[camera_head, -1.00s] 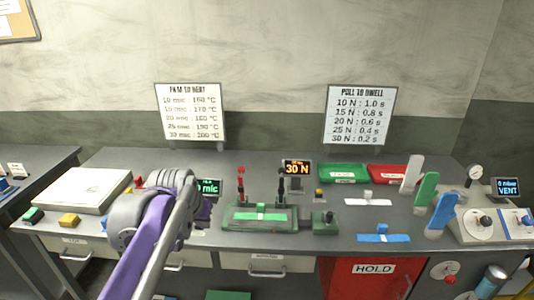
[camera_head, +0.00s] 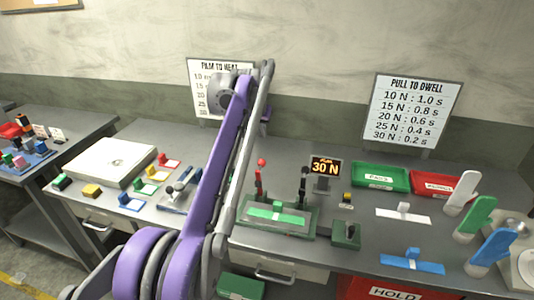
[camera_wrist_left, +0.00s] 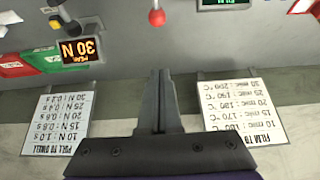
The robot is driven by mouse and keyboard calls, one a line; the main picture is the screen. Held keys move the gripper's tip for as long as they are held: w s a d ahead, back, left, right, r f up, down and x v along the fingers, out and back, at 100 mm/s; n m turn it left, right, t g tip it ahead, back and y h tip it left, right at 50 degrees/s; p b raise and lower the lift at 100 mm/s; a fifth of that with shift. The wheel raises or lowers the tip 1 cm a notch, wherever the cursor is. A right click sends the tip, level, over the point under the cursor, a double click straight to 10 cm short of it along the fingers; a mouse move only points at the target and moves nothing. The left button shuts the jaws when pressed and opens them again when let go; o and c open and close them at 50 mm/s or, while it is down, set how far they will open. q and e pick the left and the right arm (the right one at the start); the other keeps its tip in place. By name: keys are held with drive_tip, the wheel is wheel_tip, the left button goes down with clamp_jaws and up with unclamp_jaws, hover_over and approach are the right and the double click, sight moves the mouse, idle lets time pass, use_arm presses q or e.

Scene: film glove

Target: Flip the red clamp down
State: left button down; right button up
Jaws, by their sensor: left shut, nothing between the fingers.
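The red clamp (camera_head: 260,180) is a lever with a red ball on top. It stands upright at the left end of the green fixture (camera_head: 275,224), and its red knob (camera_wrist_left: 157,18) shows at the top of the left wrist view. A green strip (camera_head: 278,211) lies across the fixture. My left gripper (camera_wrist_left: 161,75) is shut and empty. In the left wrist view its fingertips point toward the red knob, with a visible gap between them. In the head view my purple arm reaches up past the fixture's left side; the fingers cannot be made out there. My right gripper is not in view.
A black-handled lever (camera_head: 304,186) stands at the fixture's right end. A 30 N display (camera_head: 326,168) is behind it. Green (camera_head: 381,178) and red (camera_head: 436,185) trays lie to the right. Two sign boards (camera_head: 412,113) stand along the back.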

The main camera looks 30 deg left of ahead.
use_arm(q)
drive_tip(key=x, duration=1.1)
drive_tip(key=s, duration=0.2)
drive_tip(key=s+d+b, duration=0.1)
drive_tip(key=s, duration=0.1)
drive_tip(key=shift+d, duration=0.1)
